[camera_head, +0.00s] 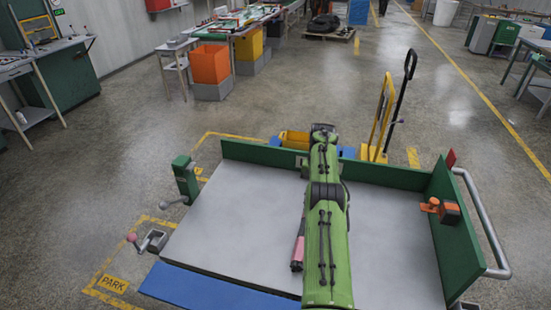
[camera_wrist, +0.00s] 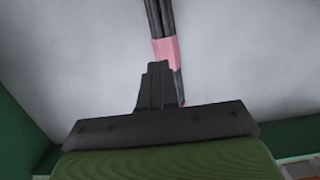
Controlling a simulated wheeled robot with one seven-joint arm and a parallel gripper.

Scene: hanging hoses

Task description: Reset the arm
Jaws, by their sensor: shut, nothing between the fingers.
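My green arm reaches away from the camera over a cart with a grey top (camera_head: 245,215) in the head view. My gripper (camera_wrist: 157,68) shows in the wrist view as dark fingers closed together with nothing between them. A bundle of dark hoses with a pink band (camera_wrist: 167,48) shows just beyond the fingertips; I cannot tell whether they touch it. A pink piece (camera_head: 298,250) shows close to the left of my arm in the head view, partly hidden by it. The fingertips cannot be made out in the head view.
Green walls (camera_head: 460,235) edge the cart at the back and right, with a metal rail (camera_head: 482,225) outside. An orange clamp (camera_head: 440,209) sits on the right wall. A yellow and black hand truck (camera_head: 385,115) stands behind. Floor to the left is mostly open.

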